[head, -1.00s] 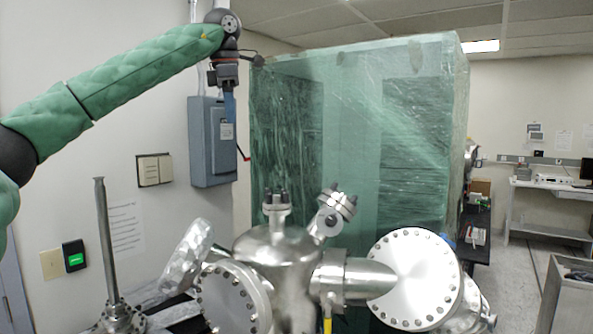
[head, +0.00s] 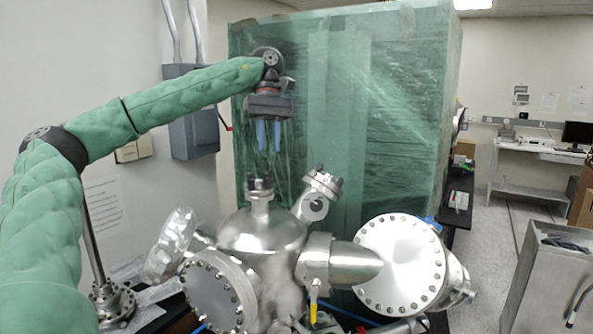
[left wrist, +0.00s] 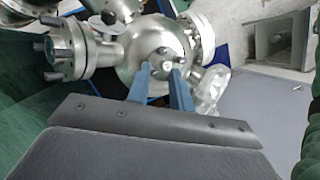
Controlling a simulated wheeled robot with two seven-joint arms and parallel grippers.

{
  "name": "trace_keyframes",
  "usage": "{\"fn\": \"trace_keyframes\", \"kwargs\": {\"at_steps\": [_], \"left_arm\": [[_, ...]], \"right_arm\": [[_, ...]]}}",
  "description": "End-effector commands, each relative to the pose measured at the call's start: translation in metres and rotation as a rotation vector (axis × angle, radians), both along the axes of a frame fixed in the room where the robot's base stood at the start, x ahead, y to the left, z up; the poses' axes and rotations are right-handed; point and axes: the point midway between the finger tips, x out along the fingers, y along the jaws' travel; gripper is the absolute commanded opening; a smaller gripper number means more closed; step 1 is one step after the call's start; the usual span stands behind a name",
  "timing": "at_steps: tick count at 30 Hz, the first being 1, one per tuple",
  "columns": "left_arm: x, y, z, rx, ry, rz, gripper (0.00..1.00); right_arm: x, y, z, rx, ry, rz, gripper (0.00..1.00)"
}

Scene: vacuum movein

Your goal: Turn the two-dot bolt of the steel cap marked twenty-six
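A steel vacuum vessel (head: 262,238) stands at the front, with several bolted flanges. A small upright flange cap (head: 260,187) with dark bolts sits on its top. A tilted flange cap (head: 320,185) with bolts is just right of it. I cannot read a number or dots on any cap or bolt. My left gripper (head: 269,150) points down above the vessel, with its two blue fingers apart and empty. In the left wrist view, the fingertips (left wrist: 162,66) show in front of the shiny dome (left wrist: 150,40); whether they touch anything is unclear there. My right gripper is out of view.
A large round flange (head: 400,265) is at the vessel's right, a yellow handle (head: 313,305) below the middle. A steel post (head: 95,245) stands at left. A green-wrapped crate (head: 345,110) fills the back. The air right of the gripper is clear.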

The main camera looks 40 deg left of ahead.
Motion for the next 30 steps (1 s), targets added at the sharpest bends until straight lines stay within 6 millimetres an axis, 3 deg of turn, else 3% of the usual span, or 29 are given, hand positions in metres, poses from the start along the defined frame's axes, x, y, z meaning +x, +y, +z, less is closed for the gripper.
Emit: {"fn": "trace_keyframes", "kwargs": {"at_steps": [3,9,30], "left_arm": [[-0.001,-0.001,0.001,-0.054,-0.038,-0.148,0.22],[-0.001,-0.001,0.001,-0.093,-0.079,-0.285,0.22],[-0.008,-0.008,-0.026,-0.097,-0.082,-0.301,0.22]], "right_arm": [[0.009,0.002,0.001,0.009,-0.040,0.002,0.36],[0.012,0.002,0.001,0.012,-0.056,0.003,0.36],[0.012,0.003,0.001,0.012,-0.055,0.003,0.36]]}}
